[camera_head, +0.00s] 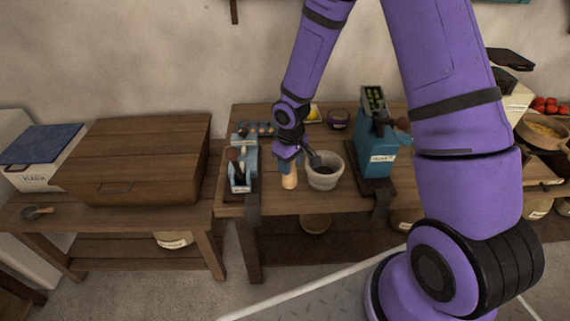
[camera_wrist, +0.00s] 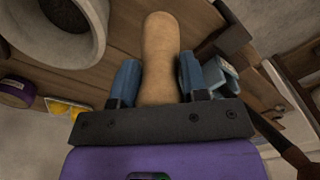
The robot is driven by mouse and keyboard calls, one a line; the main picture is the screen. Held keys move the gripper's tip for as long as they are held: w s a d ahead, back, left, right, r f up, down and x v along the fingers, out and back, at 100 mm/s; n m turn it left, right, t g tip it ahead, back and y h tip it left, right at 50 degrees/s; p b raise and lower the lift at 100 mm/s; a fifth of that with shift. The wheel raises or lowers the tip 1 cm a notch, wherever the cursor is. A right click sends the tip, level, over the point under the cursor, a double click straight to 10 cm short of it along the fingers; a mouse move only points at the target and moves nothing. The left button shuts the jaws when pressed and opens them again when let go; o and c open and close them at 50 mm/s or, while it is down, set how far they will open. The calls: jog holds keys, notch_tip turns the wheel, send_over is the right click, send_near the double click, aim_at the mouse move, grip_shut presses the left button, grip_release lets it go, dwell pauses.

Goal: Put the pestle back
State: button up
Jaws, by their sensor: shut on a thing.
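My gripper (camera_wrist: 158,85) is shut on the pestle (camera_wrist: 159,52), a tan wooden piece with a rounded end, held between two blue fingers in the wrist view. In the head view the pestle (camera_head: 289,181) hangs below my gripper, just left of the mortar. The mortar (camera_head: 324,180) is a pale stone bowl with a dark inside, standing upright on the wooden table. It also shows at the upper left of the wrist view (camera_wrist: 92,45). The pestle is beside the mortar, not in it. Whether its far end touches the table is hard to tell.
A blue grinder (camera_head: 375,150) stands right of the mortar, and a smaller blue device (camera_head: 241,172) stands to the left. A wooden chest (camera_head: 140,160) is on the left bench.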

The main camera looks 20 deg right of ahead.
jog(key=shift+w+a+f, duration=0.1)
jog(key=shift+w+f, duration=1.85)
jog(key=shift+w, duration=0.05)
jog(key=shift+f, duration=0.1)
jog(key=o, duration=1.2)
notch_tip(320, 180, up, 12)
jog(key=shift+r, duration=0.2)
